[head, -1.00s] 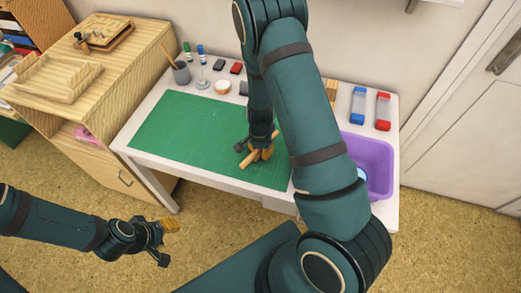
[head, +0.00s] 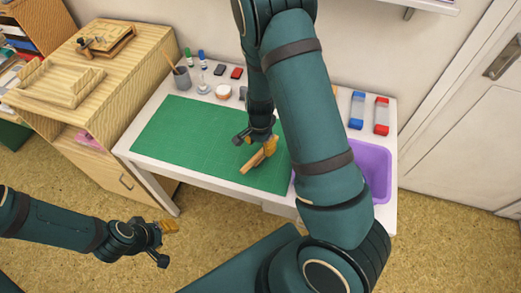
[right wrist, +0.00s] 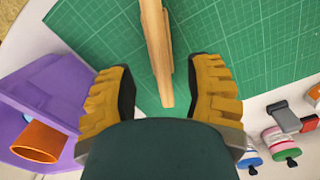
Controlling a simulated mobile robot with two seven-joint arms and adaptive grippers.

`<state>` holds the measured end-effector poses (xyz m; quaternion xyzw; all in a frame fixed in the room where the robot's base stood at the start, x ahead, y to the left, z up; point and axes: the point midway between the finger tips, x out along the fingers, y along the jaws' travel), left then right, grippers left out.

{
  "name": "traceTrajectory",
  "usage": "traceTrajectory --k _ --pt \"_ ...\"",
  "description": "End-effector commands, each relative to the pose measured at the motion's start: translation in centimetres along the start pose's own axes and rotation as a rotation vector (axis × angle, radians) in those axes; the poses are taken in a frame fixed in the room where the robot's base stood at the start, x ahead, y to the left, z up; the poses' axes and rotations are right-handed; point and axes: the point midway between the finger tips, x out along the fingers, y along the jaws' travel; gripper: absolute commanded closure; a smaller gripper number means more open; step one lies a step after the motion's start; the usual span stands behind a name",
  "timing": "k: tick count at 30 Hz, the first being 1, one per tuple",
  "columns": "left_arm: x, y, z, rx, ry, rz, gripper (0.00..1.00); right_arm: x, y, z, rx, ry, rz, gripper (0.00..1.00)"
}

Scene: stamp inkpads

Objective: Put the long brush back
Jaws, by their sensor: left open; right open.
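A light wooden stick-like piece, which looks like the long brush (head: 252,162), lies on the green mat (head: 190,140) near its right front. In the right wrist view the wooden piece (right wrist: 157,45) runs down between the spread fingers. My right gripper (head: 265,143) is over the wooden piece's far end, its yellow fingers open on either side in the right wrist view (right wrist: 165,95). No finger visibly touches it there. My left gripper (head: 163,240) is open and empty, low at the left, away from the desk. The brush's far end is partly hidden by the right gripper.
A grey cup (head: 182,78) with a wooden stick stands at the desk's back left. Markers, a small round pot (head: 223,91) and stamp pads line the back. A purple bin (head: 375,165) is at the right. My right arm hides the desk's middle right.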

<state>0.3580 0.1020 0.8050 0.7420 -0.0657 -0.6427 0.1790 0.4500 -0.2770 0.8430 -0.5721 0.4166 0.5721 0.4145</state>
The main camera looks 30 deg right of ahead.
Motion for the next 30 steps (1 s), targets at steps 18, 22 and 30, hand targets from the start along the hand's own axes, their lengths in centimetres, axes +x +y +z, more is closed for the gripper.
traceTrajectory --k 18,22,30 --pt "-1.4 0.5 -0.7 -0.004 0.015 -0.002 0.54 -1.6 1.4 3.9 -0.264 -0.027 -0.018 0.48" --pt "-1.4 0.5 -0.7 -0.004 0.015 -0.002 0.54 1.6 2.5 9.0 -0.57 -0.062 -0.098 0.48" --pt "-1.4 0.5 -0.7 -0.004 0.014 -0.001 0.54 2.6 3.0 17.8 -1.005 -0.09 -0.338 0.48"
